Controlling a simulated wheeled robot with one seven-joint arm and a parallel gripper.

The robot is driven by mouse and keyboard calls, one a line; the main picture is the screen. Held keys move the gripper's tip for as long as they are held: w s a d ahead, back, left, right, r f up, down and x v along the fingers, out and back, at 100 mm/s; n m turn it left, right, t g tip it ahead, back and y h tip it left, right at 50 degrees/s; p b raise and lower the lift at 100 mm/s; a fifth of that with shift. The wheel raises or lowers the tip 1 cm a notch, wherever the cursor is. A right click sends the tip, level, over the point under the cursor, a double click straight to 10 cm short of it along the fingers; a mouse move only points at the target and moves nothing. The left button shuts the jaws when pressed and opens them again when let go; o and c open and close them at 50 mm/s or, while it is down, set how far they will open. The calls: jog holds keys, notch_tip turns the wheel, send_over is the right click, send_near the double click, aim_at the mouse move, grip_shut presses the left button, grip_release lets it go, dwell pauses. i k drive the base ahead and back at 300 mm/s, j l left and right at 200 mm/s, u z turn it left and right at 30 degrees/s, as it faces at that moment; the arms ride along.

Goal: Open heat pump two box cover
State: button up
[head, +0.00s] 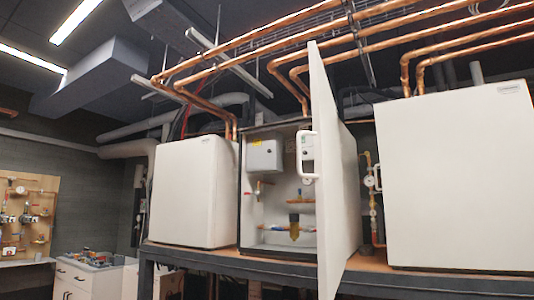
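Three white heat pump boxes stand in a row in the head view. The middle box, which I take as heat pump two, has its cover (336,160) swung out toward me, nearly edge-on. Its interior (268,205) shows a grey unit (264,155), valves and brass fittings. A white rounded handle-like part (307,155) shows at the left of the cover's near edge; I cannot tell whether it is fixed to the cover. The left box (195,190) and right box (458,180) have closed fronts. My gripper is not in view.
The boxes stand on a dark-framed bench (200,258). Copper pipes (260,45) run overhead and down to them. A gauge and pipework (370,182) lie between the cover and the right box. A pipe panel (25,215) and white cabinet (75,278) stand at the left.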

aim_at(261, 152)
jog(key=i+j+z, duration=0.15)
jog(key=i+j, duration=0.35)
jog(key=i+j+z, duration=0.15)
jog(key=i+j, duration=0.35)
jog(key=i+j+z, duration=0.2)
jog(key=i+j, duration=0.2)
jog(key=j, duration=0.3)
